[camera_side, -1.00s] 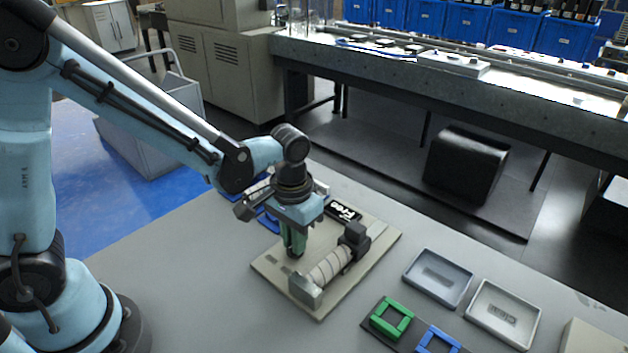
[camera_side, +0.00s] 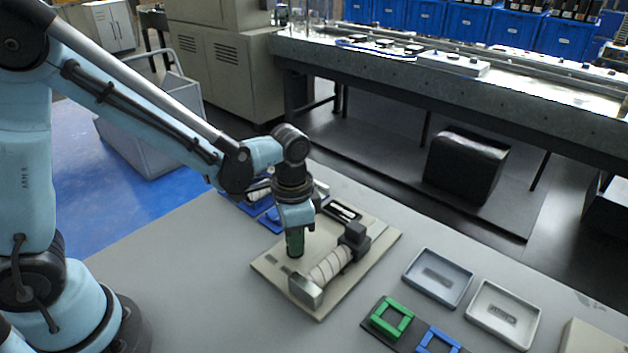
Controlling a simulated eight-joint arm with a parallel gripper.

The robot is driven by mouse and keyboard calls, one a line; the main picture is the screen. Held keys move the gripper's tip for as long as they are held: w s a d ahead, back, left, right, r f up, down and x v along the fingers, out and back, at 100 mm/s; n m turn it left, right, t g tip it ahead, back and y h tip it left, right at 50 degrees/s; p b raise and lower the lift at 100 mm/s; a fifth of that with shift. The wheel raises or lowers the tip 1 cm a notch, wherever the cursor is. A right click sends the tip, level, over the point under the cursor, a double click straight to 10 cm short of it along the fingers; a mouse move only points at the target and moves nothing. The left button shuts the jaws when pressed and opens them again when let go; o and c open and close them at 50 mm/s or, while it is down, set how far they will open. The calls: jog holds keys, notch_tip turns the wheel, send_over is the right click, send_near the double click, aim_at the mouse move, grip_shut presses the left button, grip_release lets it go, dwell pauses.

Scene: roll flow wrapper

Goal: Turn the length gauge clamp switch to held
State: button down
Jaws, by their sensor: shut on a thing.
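The length gauge is a beige base plate (camera_side: 318,304) on the grey table, with a row of pale rolls (camera_side: 330,266) lying between a grey end block (camera_side: 305,289) and a dark block (camera_side: 355,238). My gripper (camera_side: 295,230) points down over the left part of the plate. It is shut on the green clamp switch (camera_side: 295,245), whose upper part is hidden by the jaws. A small black sign (camera_side: 342,211) at the back of the plate shows a pale strip; its wording is not legible.
Blue-grey (camera_side: 438,278) and white (camera_side: 503,313) trays stand to the right. A green square frame (camera_side: 391,317) and a blue one (camera_side: 437,342) lie in front of them. Blue items (camera_side: 268,217) sit behind my gripper. The table's front left is clear.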

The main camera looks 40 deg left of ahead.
dwell(0.3)
jog(key=c, duration=1.1)
grip_release()
jog(key=shift+c, duration=0.2)
notch_tip(320, 180, up, 12)
jog(key=s+a+n+t, duration=0.5)
jog(key=a+n+t, duration=0.1)
jog(key=a+t, duration=0.1)
jog(key=shift+s+a, duration=0.3)
jog(key=shift+a, duration=0.35)
